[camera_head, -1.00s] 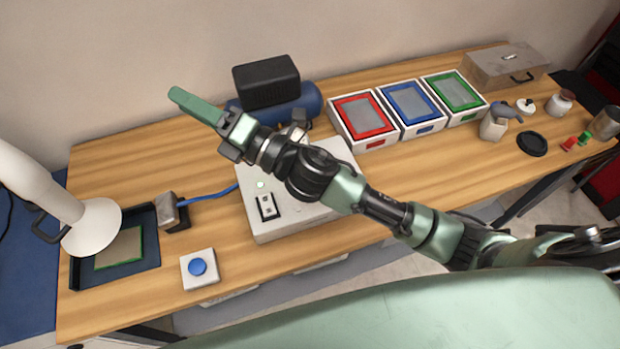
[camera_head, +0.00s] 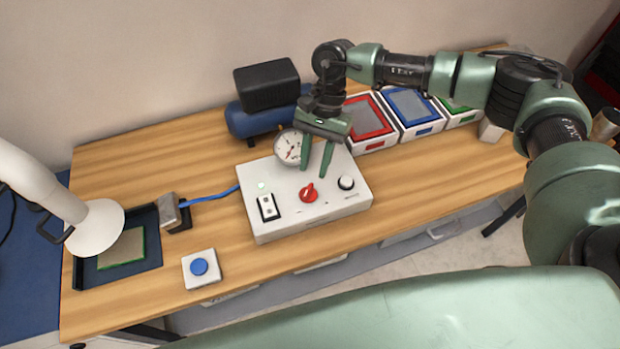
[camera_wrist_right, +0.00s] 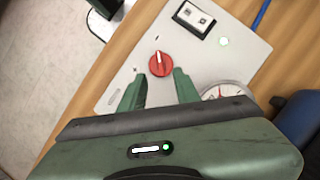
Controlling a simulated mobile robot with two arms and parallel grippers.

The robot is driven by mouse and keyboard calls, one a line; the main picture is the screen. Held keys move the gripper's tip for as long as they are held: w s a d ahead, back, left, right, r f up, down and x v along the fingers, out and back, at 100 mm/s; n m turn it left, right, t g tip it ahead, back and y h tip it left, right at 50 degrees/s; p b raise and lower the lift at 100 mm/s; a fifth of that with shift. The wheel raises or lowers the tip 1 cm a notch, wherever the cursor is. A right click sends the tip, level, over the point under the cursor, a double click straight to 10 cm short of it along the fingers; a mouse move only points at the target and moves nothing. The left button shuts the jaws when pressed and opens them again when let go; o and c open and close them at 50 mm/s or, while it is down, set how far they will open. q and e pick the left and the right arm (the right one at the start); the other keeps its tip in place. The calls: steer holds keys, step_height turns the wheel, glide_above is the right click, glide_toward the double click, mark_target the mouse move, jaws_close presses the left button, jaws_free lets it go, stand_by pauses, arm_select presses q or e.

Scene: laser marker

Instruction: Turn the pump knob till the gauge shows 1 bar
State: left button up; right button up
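The white control box (camera_head: 285,215) stands on the table with a red knob (camera_head: 309,193) on its top. A black knob (camera_head: 346,183) sits to its right and a black switch (camera_head: 268,207) to its left. The round white gauge (camera_head: 289,147) stands at the box's back edge; its reading is too small to tell. My right gripper (camera_head: 315,172) points down, open and empty, above and behind the red knob. In the right wrist view the red knob (camera_wrist_right: 160,63) lies beyond and between the two open fingertips (camera_wrist_right: 159,82), apart from them. My left gripper is not in view.
A blue compressor (camera_head: 250,122) with a black top stands behind the box. Red, blue and green trays (camera_head: 412,110) stand at the back right. A blue button (camera_head: 199,267) and a dark tray (camera_head: 148,259) are at the left.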

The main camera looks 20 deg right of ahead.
mark_target(309, 188)
steer(key=p+x, duration=0.2)
steer(key=x, duration=0.2)
steer(key=shift+s+a+f, duration=0.2)
steer(key=shift+f, duration=0.15)
steer(key=shift+a+f, duration=0.15)
steer(key=shift+f, duration=0.2)
jaws_close()
